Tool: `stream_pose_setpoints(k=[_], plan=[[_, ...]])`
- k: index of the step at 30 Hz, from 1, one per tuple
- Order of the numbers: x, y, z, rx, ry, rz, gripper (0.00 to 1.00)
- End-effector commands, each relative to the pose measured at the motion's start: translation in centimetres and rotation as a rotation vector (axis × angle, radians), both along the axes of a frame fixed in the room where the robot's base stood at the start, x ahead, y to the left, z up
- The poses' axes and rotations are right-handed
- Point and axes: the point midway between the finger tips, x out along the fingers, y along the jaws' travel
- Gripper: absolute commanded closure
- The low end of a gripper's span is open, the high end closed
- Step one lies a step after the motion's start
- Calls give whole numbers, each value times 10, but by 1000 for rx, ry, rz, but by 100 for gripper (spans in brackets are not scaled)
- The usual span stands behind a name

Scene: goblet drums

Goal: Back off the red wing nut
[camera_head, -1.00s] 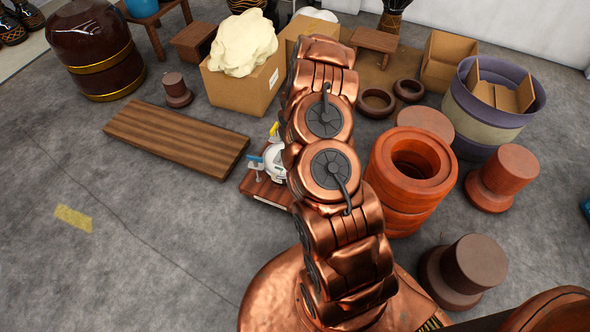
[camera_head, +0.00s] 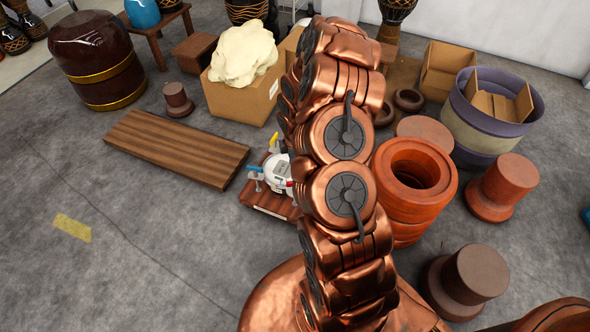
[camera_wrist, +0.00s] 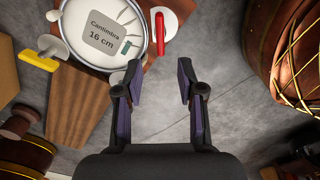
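The red wing nut (camera_wrist: 160,34) is an upright red bar on a white round base at the right rim of the small white drum head (camera_wrist: 100,32), which is labelled "Cantimbra 16 cm". In the head view the red nut (camera_head: 290,184) is a small patch beside my arm. A yellow wing nut (camera_wrist: 36,60) sits at the rim's lower left, and a light blue one (camera_head: 255,170) shows in the head view. My gripper (camera_wrist: 160,75) is open and empty, its two fingers apart, below the red nut in the wrist view. My arm hides the gripper in the head view.
The drum head stands on a wooden base (camera_head: 262,200). A striped wooden board (camera_head: 175,150) lies left of it. An orange-brown ringed cylinder (camera_head: 410,195) stands close on the right. A cardboard box (camera_head: 240,97) is behind.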

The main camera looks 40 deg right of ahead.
Motion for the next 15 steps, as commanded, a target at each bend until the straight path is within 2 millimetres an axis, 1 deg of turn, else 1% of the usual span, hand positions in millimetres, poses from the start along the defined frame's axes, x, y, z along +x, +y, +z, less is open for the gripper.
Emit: stream_pose_setpoints(k=[1,6,10,15], plan=[[0,0,6,0,-1,0,61],[0,0,18,0,-1,1,61],[0,0,22,0,-1,1,61],[0,0,23,0,-1,1,61]])
